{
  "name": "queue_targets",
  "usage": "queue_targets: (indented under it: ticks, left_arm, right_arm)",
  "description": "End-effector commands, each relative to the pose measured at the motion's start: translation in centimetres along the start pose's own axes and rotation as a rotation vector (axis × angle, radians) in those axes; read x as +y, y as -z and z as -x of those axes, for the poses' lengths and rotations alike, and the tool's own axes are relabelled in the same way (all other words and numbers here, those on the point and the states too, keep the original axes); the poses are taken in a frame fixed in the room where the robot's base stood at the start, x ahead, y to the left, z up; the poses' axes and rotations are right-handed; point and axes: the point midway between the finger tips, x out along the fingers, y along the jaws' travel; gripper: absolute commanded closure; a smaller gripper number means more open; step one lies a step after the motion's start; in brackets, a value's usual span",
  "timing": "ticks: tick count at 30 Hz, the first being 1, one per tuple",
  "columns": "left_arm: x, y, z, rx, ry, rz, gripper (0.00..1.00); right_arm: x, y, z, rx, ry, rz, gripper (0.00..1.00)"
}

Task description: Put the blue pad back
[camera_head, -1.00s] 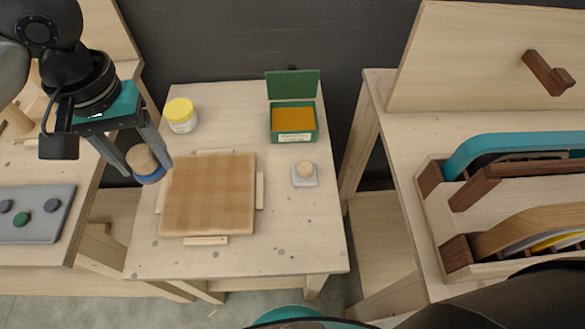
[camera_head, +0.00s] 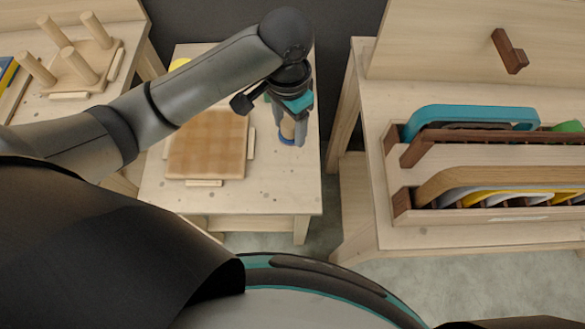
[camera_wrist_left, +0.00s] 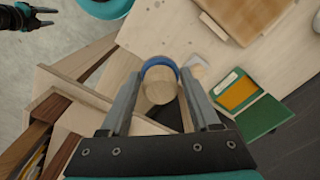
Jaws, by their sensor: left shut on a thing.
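My left gripper (camera_head: 291,128) is shut on the blue pad (camera_head: 287,141), a round blue disc with a wooden knob. In the left wrist view the pad's blue rim (camera_wrist_left: 160,62) shows around the wooden knob (camera_wrist_left: 160,85), between the two fingers. The pad is over the right side of the middle table (camera_head: 265,190), right of the wooden board (camera_head: 207,145). I cannot tell whether it touches the table. A small light grey piece with a wooden knob (camera_wrist_left: 197,70) is close beside it. My right gripper (camera_wrist_left: 46,17) is open and empty at the wrist view's top left.
An open green box (camera_wrist_left: 265,116) with an orange inside stands near the gripper. A yellow-lidded jar (camera_head: 179,63) is mostly hidden behind my arm. A peg stand (camera_head: 90,65) is on the left bench. A slotted wooden rack (camera_head: 490,175) stands on the right bench.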

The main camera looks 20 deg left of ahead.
Motion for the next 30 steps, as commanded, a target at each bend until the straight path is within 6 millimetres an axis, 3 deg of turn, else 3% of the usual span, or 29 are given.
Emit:
queue_targets:
  ticks: [2, 7, 21, 30]
  left_arm:
    - [0.5, -0.1, -0.2, -0.006, -0.001, -0.032, 0.82]
    - [0.6, -0.3, -2.6, -0.013, 0.002, -0.056, 0.82]
    - [0.5, -0.4, -14.6, -0.012, 0.004, -0.055, 0.82]
    - [0.5, -0.4, -17.6, -0.010, 0.004, -0.056, 0.82]
  right_arm:
    - [0.0, 0.4, 0.8, 0.005, 0.000, 0.000, 0.50]
    - [0.0, 0.5, 0.3, 0.008, 0.000, 0.000, 0.50]
    - [0.0, 0.2, -2.7, 0.008, 0.000, 0.000, 0.50]
    - [-0.1, 0.1, -3.5, 0.006, 0.000, 0.000, 0.50]
